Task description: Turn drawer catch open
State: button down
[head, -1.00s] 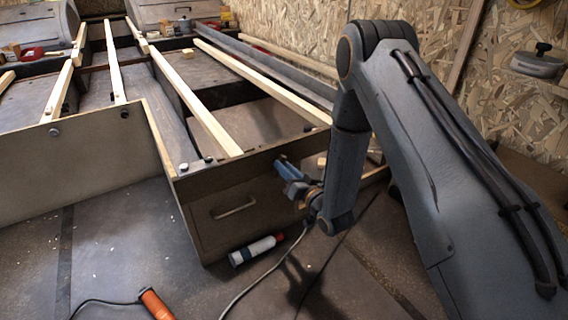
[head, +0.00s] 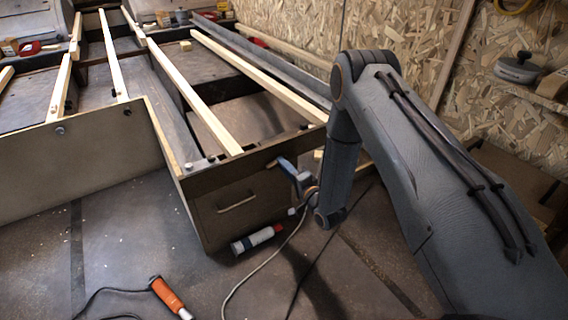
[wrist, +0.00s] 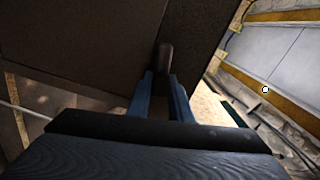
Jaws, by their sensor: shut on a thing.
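The drawer front (head: 215,215) is a dark brown panel with a pale bar handle (head: 237,203), set in the end of the wooden frame. My gripper (head: 284,163) is at the panel's upper right. In the wrist view, my blue fingers (wrist: 165,82) are shut on the drawer catch (wrist: 165,58), a small dark upright piece with a rounded end. The catch stands against the brown panel, and its lower part is hidden between the fingers. The drawer front appears flush with the frame.
A white and red bottle (head: 257,239) lies on the floor below the drawer, near a pale cable (head: 262,262). An orange-handled tool (head: 168,297) lies at the front. Pale wooden slats (head: 205,105) cross the frame. A chipboard wall (head: 420,75) stands behind my arm.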

jog(key=shift+f+m+p, duration=0.15)
jog(key=shift+m+p, duration=0.25)
jog(key=shift+m, duration=0.7)
jog(key=c, duration=1.6)
grip_release()
jog(key=shift+s, duration=0.1)
jog(key=p+v, duration=0.2)
jog(key=v, duration=0.5)
jog(key=shift+s+d, duration=0.2)
jog(key=shift+s, duration=0.05)
